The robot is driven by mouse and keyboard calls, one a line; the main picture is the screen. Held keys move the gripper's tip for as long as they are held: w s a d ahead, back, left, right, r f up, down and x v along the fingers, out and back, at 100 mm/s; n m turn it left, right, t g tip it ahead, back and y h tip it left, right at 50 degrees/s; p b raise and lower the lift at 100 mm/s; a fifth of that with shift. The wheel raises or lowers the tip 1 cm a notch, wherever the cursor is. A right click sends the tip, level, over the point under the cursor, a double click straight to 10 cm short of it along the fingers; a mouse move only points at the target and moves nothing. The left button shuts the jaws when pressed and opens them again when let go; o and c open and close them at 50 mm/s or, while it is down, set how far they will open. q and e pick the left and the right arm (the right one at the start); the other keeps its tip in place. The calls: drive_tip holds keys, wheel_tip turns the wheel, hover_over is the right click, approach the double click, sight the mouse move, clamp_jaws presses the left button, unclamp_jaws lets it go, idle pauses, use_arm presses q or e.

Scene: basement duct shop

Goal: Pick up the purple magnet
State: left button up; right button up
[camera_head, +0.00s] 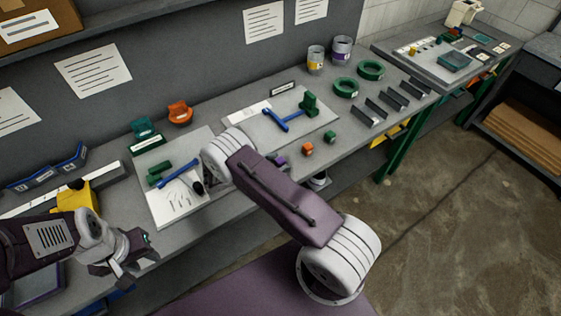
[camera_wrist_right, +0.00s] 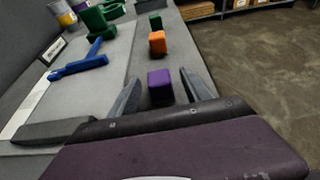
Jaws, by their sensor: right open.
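The purple magnet is a small cube on the grey bench top; in the right wrist view the magnet (camera_wrist_right: 159,87) stands between the two grey fingers of my right gripper (camera_wrist_right: 160,78), with a gap on each side. The gripper is open. In the head view the magnet (camera_head: 281,160) is partly hidden by my right arm, which also mostly hides the right gripper. My left gripper (camera_head: 130,265) is over the front of the bench at the left, far from the magnet; I cannot tell how wide it is.
An orange cube (camera_wrist_right: 157,42) and a green cube (camera_wrist_right: 155,21) stand in a row beyond the magnet. A grey board (camera_head: 250,117) with a blue tool (camera_head: 283,121) and a green block (camera_head: 309,105) lies beside them. The bench's front edge is close to the cubes.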

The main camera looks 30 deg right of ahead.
sight(278, 163)
drive_tip(key=shift+d+f, duration=0.1)
drive_tip(key=shift+d, duration=0.05)
clamp_jaws()
drive_tip(key=shift+r, duration=0.6)
drive_tip(key=r, duration=0.3)
drive_tip(key=shift+s+r+b, duration=0.2)
drive_tip(key=shift+s+b, duration=0.05)
drive_tip(key=shift+b, duration=0.15)
drive_tip(key=s+r, duration=0.6)
drive_tip(key=s, duration=0.5)
drive_tip(key=shift+a+r, duration=0.25)
